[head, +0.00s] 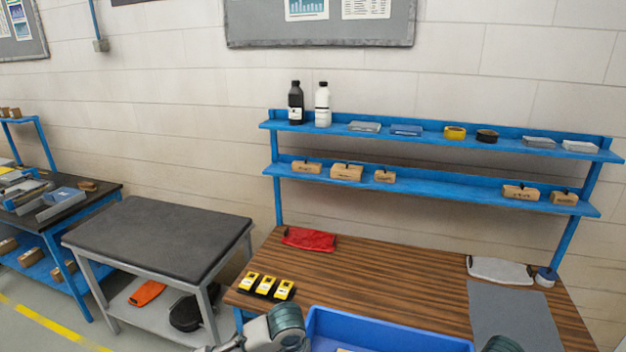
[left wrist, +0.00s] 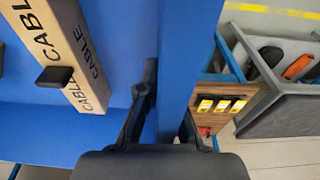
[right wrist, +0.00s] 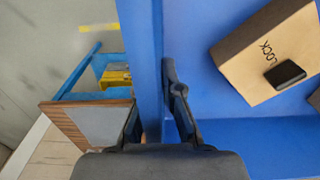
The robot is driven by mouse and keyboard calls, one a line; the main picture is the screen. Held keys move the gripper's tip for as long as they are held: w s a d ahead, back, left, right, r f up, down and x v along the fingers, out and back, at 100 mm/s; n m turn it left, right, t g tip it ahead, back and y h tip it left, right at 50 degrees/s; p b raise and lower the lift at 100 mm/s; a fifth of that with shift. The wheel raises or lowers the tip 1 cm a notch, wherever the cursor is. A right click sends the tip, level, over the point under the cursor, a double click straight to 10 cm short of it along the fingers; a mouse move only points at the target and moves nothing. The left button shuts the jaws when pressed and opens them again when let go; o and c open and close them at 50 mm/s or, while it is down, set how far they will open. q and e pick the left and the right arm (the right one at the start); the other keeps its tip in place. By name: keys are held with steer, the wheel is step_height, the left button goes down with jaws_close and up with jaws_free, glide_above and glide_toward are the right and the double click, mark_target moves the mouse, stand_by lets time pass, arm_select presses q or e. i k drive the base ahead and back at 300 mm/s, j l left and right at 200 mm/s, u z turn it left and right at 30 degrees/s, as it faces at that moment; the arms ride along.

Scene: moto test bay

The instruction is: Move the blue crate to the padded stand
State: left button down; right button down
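The blue crate (head: 392,328) is at the bottom centre of the head view, by the wooden bench's front, partly cut off by the frame. Its wall also shows in the left wrist view (left wrist: 192,50) and the right wrist view (right wrist: 139,45). My left gripper (left wrist: 168,115) has its fingers on both sides of one crate wall, closed on it. My right gripper (right wrist: 158,115) is closed the same way on the opposite wall. Cardboard boxes (left wrist: 62,45) (right wrist: 268,55) lie inside. The padded stand (head: 160,240), with a dark grey top, is at the left and its top is empty.
The wooden bench (head: 375,275) holds yellow meters (head: 266,287), a red pouch (head: 309,239) and a grey mat (head: 512,318). Blue shelves (head: 440,137) rise behind it. A cluttered dark workbench (head: 95,200) stands left of the stand. I cannot tell whether the crate touches the bench.

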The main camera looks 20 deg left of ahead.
mark_target(132, 232)
steer(key=i+j, duration=0.15)
steer(key=j, duration=0.55)
steer(key=i+j, duration=0.15)
steer(key=j, duration=0.6)
steer(key=i+j, duration=0.2)
steer(key=j, duration=0.5)
steer(key=i+j, duration=0.15)
steer(key=j, duration=0.55)
steer(key=i+j, duration=0.15)
steer(key=j, duration=0.6)
steer(key=i+j, duration=0.15)
steer(key=j, duration=0.55)
steer(key=i+j, duration=0.2)
steer(key=j, duration=0.5)
steer(key=i+j, duration=0.15)
steer(key=j, duration=0.6)
steer(key=i+j, duration=0.15)
steer(key=j, duration=0.25)
steer(key=i+j, duration=0.2)
steer(key=j, duration=0.2)
steer(key=i+j, duration=0.15)
steer(key=j, duration=0.25)
